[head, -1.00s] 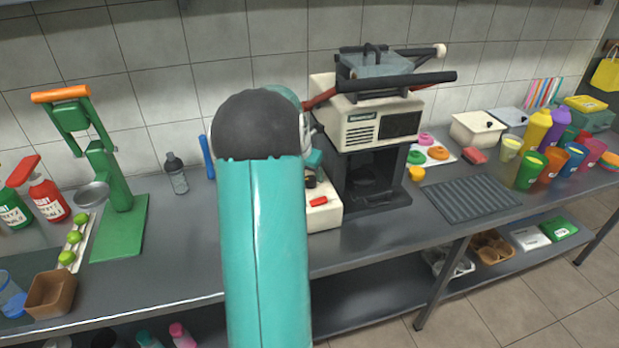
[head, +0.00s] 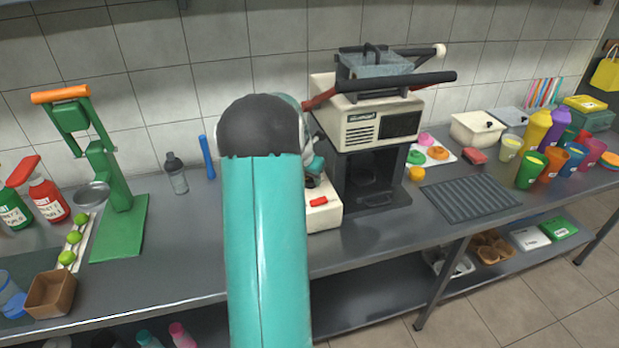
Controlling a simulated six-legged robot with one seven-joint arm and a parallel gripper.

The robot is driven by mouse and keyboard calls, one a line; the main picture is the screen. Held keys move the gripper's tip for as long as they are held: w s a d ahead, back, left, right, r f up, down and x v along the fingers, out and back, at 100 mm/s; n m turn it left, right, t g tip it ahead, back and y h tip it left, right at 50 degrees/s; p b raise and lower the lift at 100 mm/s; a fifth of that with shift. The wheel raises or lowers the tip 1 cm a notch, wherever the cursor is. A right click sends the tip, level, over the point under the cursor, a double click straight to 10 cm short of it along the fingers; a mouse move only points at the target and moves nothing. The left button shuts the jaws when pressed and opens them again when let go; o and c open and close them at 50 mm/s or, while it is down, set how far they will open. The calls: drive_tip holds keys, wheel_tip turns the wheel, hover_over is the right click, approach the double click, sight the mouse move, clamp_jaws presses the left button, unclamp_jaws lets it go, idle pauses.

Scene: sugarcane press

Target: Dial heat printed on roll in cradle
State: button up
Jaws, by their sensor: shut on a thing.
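The cream control box (head: 323,217) with a red switch (head: 318,202) stands on the counter at the left foot of the sugarcane press (head: 377,127). A dark knob (head: 311,182), which looks like the heat dial, sits on the box behind the switch. My gripper (head: 315,170) is at this knob, mostly hidden behind my teal arm, and appears shut on it. The dial's markings cannot be read from here. I cannot make out a printed roll or its cradle.
A green hand press (head: 118,190) stands at the left, with limes on a strip (head: 76,240) beside it. A grey ribbed mat (head: 468,199) and several coloured cups are at the right. The counter front (head: 400,232) below the press is clear.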

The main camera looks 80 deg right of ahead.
drive_tip(key=m+g, duration=0.1)
drive_tip(key=m, duration=0.2)
drive_tip(key=shift+w+m+y, duration=0.15)
drive_tip(key=shift+m+y, duration=0.15)
drive_tip(key=m+g+y, duration=0.1)
drive_tip(key=m, duration=0.2)
drive_tip(key=shift+d+m, duration=0.1)
drive_tip(key=shift+m, duration=0.3)
drive_tip(key=m+y, duration=0.1)
drive_tip(key=m, duration=0.2)
drive_tip(key=m+g+y, duration=0.1)
drive_tip(key=m, duration=0.2)
drive_tip(key=shift+d, duration=0.1)
drive_tip(key=m+y, duration=0.1)
drive_tip(key=m, duration=0.2)
drive_tip(key=m+y, duration=0.1)
drive_tip(key=m, duration=0.2)
drive_tip(key=shift+d+m+y, duration=0.15)
drive_tip(key=shift+m+y, duration=0.15)
drive_tip(key=shift+y, duration=0.1)
drive_tip(key=m+t, duration=0.1)
drive_tip(key=m, duration=0.2)
drive_tip(key=m+y, duration=0.1)
drive_tip(key=m, duration=0.2)
drive_tip(key=shift+t+y, duration=0.3)
drive_tip(key=shift+t, duration=0.1)
drive_tip(key=shift+m, duration=0.3)
drive_tip(key=o, duration=1)
